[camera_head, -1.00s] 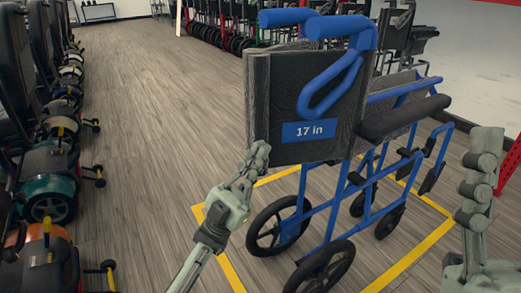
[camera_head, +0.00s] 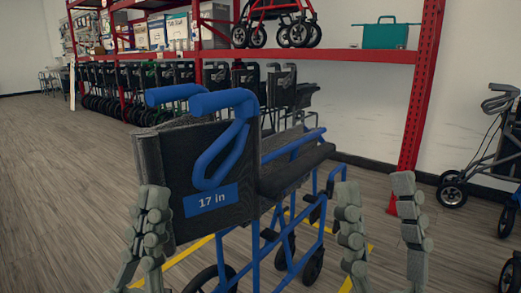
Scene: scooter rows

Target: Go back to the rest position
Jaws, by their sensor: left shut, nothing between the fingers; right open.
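A wheelchair (camera_head: 190,155) with a blue frame, dark grey backrest and a blue "17 in" label stands upright just ahead of me, its push handles toward me. Its lower wheels are partly cut off by the bottom edge. My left gripper (camera_head: 152,210) is raised at the lower left, fingers together and empty, overlapping the backrest's left edge in view; I cannot tell whether it touches. My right gripper (camera_head: 379,195) is raised to the right of the wheelchair, its fingers spread wide with nothing between them.
Yellow tape (camera_head: 185,257) marks the floor around the wheelchair. A red shelf rack (camera_head: 418,100) stands behind, with a row of folded wheelchairs (camera_head: 160,80) under it. A rollator (camera_head: 490,150) stands at the right. The wooden floor at left is clear.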

